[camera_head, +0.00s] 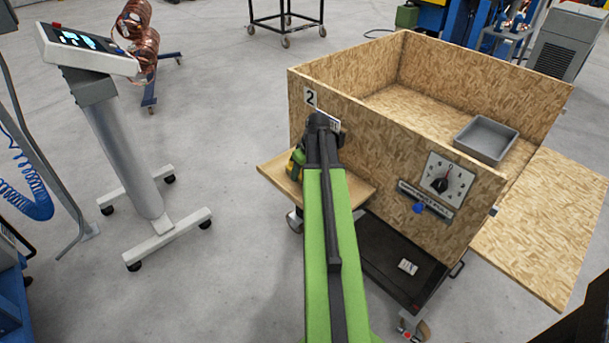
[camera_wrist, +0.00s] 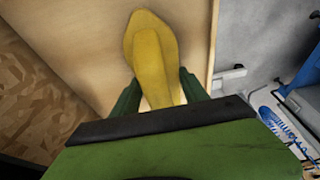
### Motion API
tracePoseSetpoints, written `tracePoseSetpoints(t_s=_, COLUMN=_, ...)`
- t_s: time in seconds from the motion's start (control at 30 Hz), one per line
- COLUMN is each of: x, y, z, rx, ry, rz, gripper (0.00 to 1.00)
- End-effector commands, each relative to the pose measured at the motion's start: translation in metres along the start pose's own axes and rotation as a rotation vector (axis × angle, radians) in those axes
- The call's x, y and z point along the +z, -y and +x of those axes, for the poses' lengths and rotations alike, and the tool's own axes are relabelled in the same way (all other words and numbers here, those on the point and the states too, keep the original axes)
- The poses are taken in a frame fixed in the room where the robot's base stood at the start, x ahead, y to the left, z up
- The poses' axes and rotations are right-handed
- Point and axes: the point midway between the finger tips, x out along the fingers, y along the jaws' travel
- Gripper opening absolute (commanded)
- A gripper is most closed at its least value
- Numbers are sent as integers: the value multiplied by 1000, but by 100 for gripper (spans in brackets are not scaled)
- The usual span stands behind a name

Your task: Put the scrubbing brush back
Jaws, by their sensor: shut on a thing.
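The scrubbing brush shows in the wrist view as a long yellow body (camera_wrist: 152,45) with a rounded far end. My gripper (camera_wrist: 158,84) is shut on it, with a green finger on each side. The brush lies over a pale wooden shelf (camera_wrist: 80,30); I cannot tell whether it touches the shelf. In the head view the shelf (camera_head: 352,190) juts from the side of a large chipboard crate (camera_head: 375,130). My arm hides most of the gripper and brush there. The bristles are not visible.
A grey tray (camera_head: 487,138) sits inside the crate at the right. A wheeled console (camera_head: 130,150) stands at the left, with open floor between.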

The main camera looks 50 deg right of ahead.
Motion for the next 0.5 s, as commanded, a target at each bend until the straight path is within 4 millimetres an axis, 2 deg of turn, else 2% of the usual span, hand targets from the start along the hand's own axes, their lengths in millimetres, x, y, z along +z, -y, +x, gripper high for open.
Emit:
tracePoseSetpoints(t_s=0.23, x=1, y=0, z=3, rx=0, ry=0, rz=0, gripper=20)
tracePoseSetpoints(t_s=0.27, x=0, y=0, z=2, rx=0, ry=0, rz=0, gripper=56)
tracePoseSetpoints(t_s=0.4, x=0, y=0, z=1, rx=0, ry=0, rz=-1, gripper=74)
tracePoseSetpoints(t_s=0.5, x=0, y=1, z=1, rx=0, ry=0, rz=-1, gripper=74)
